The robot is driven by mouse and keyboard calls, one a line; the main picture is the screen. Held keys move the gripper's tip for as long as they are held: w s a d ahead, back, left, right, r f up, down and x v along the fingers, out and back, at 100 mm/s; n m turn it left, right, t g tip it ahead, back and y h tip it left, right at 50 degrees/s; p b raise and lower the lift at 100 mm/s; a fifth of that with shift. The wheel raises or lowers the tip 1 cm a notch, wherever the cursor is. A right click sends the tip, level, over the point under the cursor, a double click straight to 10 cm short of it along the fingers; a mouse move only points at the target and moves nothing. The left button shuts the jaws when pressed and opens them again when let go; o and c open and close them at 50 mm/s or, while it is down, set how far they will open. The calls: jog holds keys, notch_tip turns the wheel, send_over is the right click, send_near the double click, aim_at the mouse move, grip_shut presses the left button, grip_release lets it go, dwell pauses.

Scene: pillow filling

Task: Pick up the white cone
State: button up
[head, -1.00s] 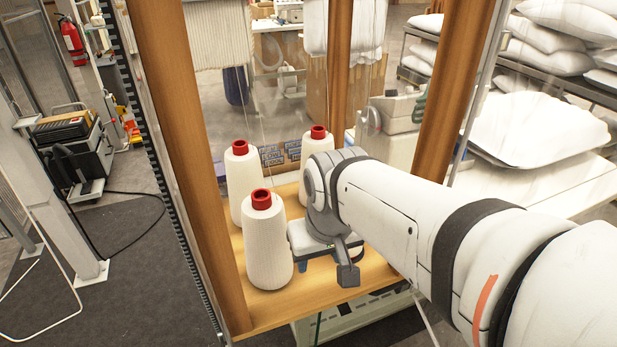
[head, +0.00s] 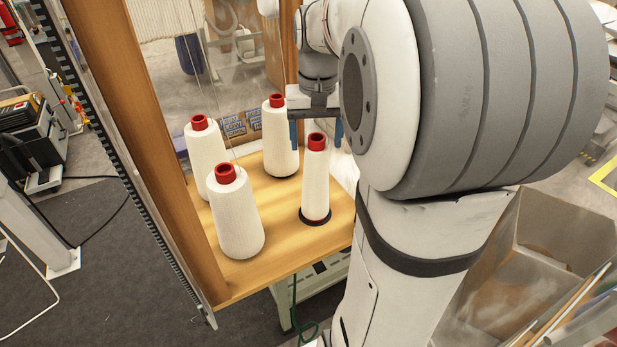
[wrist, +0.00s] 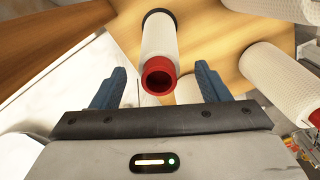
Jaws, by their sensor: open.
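A slim white cone (head: 315,190) with a red top stands upright on a dark round base at the right front of the wooden shelf (head: 275,255). In the wrist view the cone (wrist: 159,38) points its red end at me, centred between the fingers. My gripper (head: 316,133) is open and empty, its blue fingers pointing down. It appears just above or behind the cone's top; the exact gap is unclear. Three wider white cones with red tops stand to the left: a front one (head: 235,218), a back-left one (head: 206,158) and a back one (head: 280,140).
A wooden post (head: 140,130) rises along the shelf's left side, and another post (head: 290,60) stands behind. Thin threads run up from the cones. My arm fills the right of the head view. An open cardboard box (head: 530,260) sits at the lower right.

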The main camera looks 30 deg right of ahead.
aim_at(316, 150)
jog(key=shift+d+f, duration=0.1)
jog(key=shift+f, duration=1.75)
jog(key=c, duration=1.3)
